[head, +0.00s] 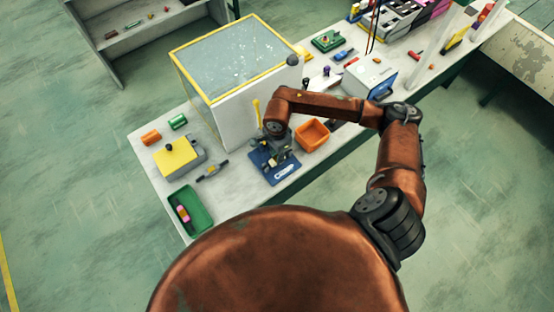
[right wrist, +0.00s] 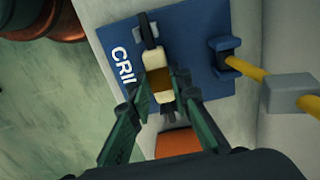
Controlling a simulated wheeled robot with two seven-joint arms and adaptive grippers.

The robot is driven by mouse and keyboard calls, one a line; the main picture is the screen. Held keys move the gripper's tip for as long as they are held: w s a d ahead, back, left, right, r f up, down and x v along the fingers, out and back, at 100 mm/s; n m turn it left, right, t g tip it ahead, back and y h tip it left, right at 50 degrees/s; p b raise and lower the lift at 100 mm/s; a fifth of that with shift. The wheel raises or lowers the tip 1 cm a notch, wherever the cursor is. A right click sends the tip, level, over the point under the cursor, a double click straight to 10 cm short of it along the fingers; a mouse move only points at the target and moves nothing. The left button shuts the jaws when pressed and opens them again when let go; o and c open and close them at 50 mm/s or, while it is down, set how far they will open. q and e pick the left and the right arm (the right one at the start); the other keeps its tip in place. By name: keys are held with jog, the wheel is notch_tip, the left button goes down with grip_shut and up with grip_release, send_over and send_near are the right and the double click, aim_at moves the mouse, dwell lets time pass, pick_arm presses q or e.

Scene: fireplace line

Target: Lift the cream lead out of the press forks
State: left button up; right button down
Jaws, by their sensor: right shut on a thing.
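The cream lead (right wrist: 155,60) shows in the right wrist view as a short cream piece with a brown middle. My right gripper (right wrist: 160,88) is shut on it, one dark green finger on each side. A black press part (right wrist: 148,30) meets the lead's upper end in that view; I cannot tell whether the lead still rests in the forks. The blue press base (right wrist: 195,40), with white lettering, lies below. In the head view the press base (head: 284,173) is at the bench's front edge, with my right gripper (head: 275,147) over it. My left gripper is not in view.
A yellow press handle (right wrist: 245,70) stands beside the forks. An orange bin (head: 312,134) is right of the press. A glass-topped box (head: 232,125) with a yellow frame stands behind. A green tray (head: 191,213) and yellow-topped block (head: 178,155) lie left.

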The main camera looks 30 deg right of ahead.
jog(key=shift+r, duration=0.3)
dwell(0.4)
jog(key=shift+r, duration=0.35)
jog(key=shift+r+p, duration=0.1)
jog(key=shift+p, duration=0.2)
jog(key=shift+r+p, duration=1.45)
jog(key=shift+r, duration=1.85)
